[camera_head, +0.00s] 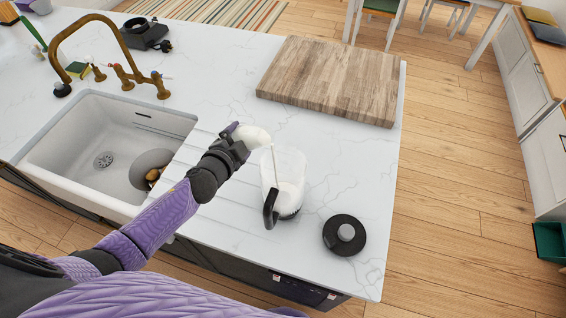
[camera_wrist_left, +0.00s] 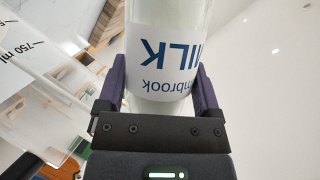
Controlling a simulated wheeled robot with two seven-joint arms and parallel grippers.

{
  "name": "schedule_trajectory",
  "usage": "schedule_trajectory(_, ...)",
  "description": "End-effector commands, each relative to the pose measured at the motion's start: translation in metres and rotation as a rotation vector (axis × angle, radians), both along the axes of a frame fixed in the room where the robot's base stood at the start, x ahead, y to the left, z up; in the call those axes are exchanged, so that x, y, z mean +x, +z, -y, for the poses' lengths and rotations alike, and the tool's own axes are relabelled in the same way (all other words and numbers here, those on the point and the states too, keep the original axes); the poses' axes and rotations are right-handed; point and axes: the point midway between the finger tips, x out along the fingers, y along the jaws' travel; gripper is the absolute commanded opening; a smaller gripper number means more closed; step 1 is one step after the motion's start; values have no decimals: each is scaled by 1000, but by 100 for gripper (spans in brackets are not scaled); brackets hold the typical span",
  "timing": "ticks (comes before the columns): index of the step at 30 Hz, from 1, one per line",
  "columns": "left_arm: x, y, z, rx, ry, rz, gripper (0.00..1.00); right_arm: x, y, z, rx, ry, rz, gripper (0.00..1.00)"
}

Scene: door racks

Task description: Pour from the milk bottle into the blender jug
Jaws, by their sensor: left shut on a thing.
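My left gripper (camera_head: 233,148) is shut on the milk bottle (camera_head: 252,136), which is tilted with its mouth toward the blender jug (camera_head: 287,178). A thin white stream runs down from the bottle into the jug, and white liquid shows in its lower part. The jug is clear, stands upright on the counter and has a black handle toward me. In the left wrist view, the bottle (camera_wrist_left: 167,50) with its MILK label sits between the fingers (camera_wrist_left: 165,90). The jug's wall (camera_wrist_left: 30,50) with volume marks shows at the left. My right gripper is not in view.
A round black lid (camera_head: 344,235) with a grey knob lies on the counter right of the jug. A wooden board (camera_head: 332,80) lies behind it. A white sink (camera_head: 110,145) with a brass tap (camera_head: 95,50) is at the left. The counter's right edge is close to the lid.

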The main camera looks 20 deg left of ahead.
Motion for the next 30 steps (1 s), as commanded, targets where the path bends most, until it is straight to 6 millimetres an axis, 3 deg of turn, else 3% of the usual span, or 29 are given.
schedule_trajectory(30, 1, -2, -3, 107, 0, 34, 0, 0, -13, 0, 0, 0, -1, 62)
